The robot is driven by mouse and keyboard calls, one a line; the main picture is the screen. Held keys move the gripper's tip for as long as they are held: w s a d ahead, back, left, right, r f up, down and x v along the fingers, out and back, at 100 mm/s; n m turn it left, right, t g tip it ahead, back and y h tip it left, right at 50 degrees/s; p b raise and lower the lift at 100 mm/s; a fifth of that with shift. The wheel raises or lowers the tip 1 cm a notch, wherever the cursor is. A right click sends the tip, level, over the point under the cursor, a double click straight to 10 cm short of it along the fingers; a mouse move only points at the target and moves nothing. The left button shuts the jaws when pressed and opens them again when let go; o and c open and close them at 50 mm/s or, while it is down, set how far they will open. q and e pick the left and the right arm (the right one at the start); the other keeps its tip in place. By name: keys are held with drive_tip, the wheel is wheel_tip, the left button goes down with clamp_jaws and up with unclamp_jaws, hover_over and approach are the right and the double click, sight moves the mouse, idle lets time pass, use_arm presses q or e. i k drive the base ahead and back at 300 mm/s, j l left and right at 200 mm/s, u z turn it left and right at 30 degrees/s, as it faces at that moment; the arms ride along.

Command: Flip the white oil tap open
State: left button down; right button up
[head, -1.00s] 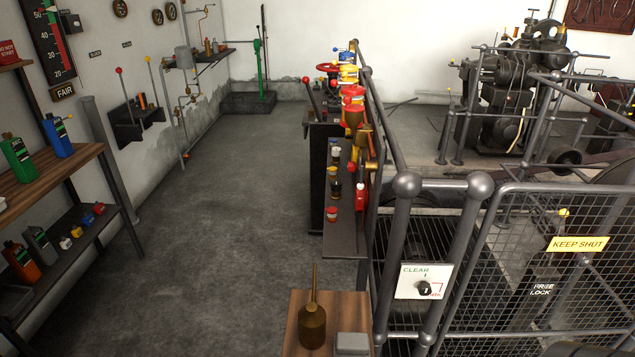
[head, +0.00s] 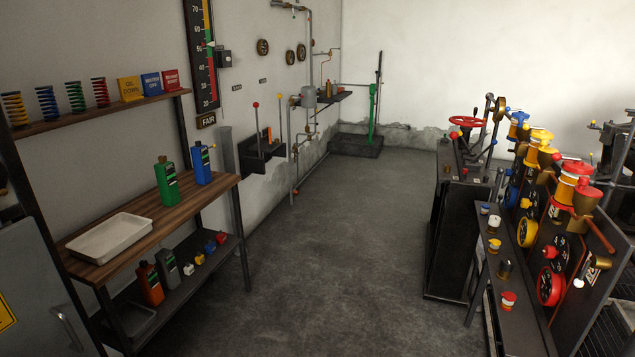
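No tap that I can clearly tell as the white oil tap stands out. On the right bench, a small white knob (head: 579,283) shows low at the near end of the row of machines. A small white-topped pot (head: 494,222) stands on the narrow shelf in front of them. The row carries a blue cup (head: 519,127), a yellow cup (head: 540,152) and red cups (head: 574,180) on top, some with thin levers. Wall pipework (head: 310,120) at the back has fittings too small to read. Neither of my grippers is in view.
A wooden shelf unit (head: 215,187) on the left holds a white tray (head: 110,237), a green bottle (head: 166,183) and a blue bottle (head: 201,164). A dark cabinet (head: 452,230) stands at the right. The grey floor (head: 330,260) between them is clear.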

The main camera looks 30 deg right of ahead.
sight(578, 283)
drive_tip(key=i+z, duration=0.2)
drive_tip(key=i, duration=0.2)
drive_tip(key=i+j+z, duration=0.45)
drive_tip(key=i, duration=0.3)
drive_tip(key=i+z, duration=0.2)
drive_tip(key=z, duration=0.25)
drive_tip(key=i+z, duration=0.2)
drive_tip(key=z, duration=0.25)
drive_tip(key=i+j+z, duration=0.2)
drive_tip(key=z, duration=0.25)
drive_tip(key=i+j+z, duration=0.1)
drive_tip(key=z, duration=0.4)
drive_tip(key=i+j+z, duration=0.15)
drive_tip(key=z, duration=0.35)
drive_tip(key=i+j+z, duration=0.2)
drive_tip(key=z, duration=0.25)
drive_tip(key=j+z, duration=0.3)
drive_tip(key=z, duration=0.2)
drive_tip(key=i+j+z, duration=0.1)
drive_tip(key=j+z, duration=0.2)
drive_tip(key=z, duration=0.2)
drive_tip(key=j+z, duration=0.45)
drive_tip(key=i+j+z, duration=0.1)
drive_tip(key=j+z, duration=0.65)
drive_tip(key=k+j, duration=0.05)
